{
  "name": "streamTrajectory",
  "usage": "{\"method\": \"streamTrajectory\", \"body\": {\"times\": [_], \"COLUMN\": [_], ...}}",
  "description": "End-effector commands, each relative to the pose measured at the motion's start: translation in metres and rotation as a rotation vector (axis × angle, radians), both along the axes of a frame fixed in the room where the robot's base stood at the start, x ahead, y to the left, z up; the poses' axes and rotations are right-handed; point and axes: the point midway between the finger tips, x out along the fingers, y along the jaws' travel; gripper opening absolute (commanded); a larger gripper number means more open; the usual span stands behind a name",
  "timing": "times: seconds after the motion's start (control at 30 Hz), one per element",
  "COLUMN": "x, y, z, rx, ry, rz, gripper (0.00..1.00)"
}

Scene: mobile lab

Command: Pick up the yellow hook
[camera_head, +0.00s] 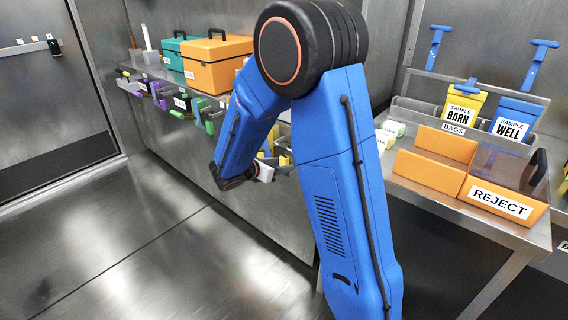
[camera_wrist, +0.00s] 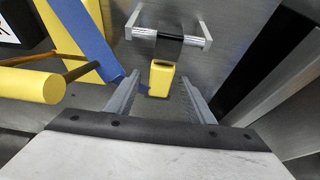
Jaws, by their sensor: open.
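My gripper (camera_wrist: 161,84) is open in the wrist view, its two grey fingers apart. A small yellow block-like piece (camera_wrist: 162,79) with a dark slot at its top shows between the fingertips, with gaps on both sides. I cannot tell whether it is the hook or how deep it sits between the fingers. A yellow cylinder on a brass-coloured rod (camera_wrist: 28,85) is at the left, in front of a blue strip. In the head view, my gripper (camera_head: 264,172) is low beside the bench front, near yellow pieces (camera_head: 283,160) partly hidden by my arm.
A metal bracket with a black middle (camera_wrist: 169,40) lies just beyond the fingertips. In the head view, green and purple pieces line the bench edge below an orange case (camera_head: 215,62) and teal case (camera_head: 176,50). A REJECT bin (camera_head: 500,200) stands right. The left floor is clear.

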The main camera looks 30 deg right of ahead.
Motion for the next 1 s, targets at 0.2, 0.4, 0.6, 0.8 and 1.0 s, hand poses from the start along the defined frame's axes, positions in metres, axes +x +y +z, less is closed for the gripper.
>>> {"method": "streamTrajectory", "body": {"times": [0.2, 0.4, 0.6, 0.8, 1.0], "x": [0.008, 0.008, 0.008, 0.008, 0.008], "y": [-0.020, -0.021, -0.020, -0.020, -0.020], "z": [-0.010, -0.010, -0.010, -0.010, -0.004], "rx": [0.000, 0.000, 0.000, 0.000, 0.000], "ry": [0.001, 0.001, 0.000, 0.000, -0.002], "rz": [0.000, 0.001, 0.001, 0.001, 0.000], "gripper": [0.48, 0.48, 0.05, 0.00, 0.00]}}
